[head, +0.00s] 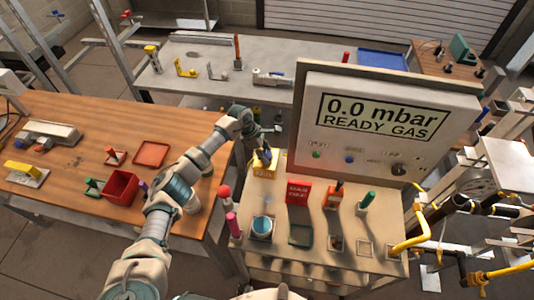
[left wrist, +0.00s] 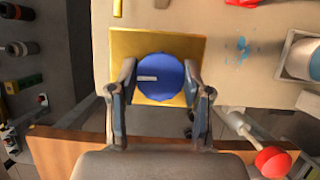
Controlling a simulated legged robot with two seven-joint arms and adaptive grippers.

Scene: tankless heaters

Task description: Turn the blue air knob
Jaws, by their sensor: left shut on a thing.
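The blue air knob (left wrist: 160,82) is round with a small white mark, and stands on a square yellow base (left wrist: 193,47) in the left wrist view. My left gripper (left wrist: 160,100) has one finger on each side of the knob and is shut on it. In the head view my left gripper (head: 264,150) reaches over the yellow base (head: 262,172) at the cart's left back corner, and mostly hides the knob there. My right gripper is not in view.
The panel (head: 385,120) reads "0.0 mbar READY GAS" and stands just right of my left gripper. A red block (head: 298,191), a blue-topped cup (head: 262,227) and a red-ball handle (left wrist: 273,161) are nearby. The wooden table (head: 75,205) lies left. Yellow pipes (head: 408,243) are at the right.

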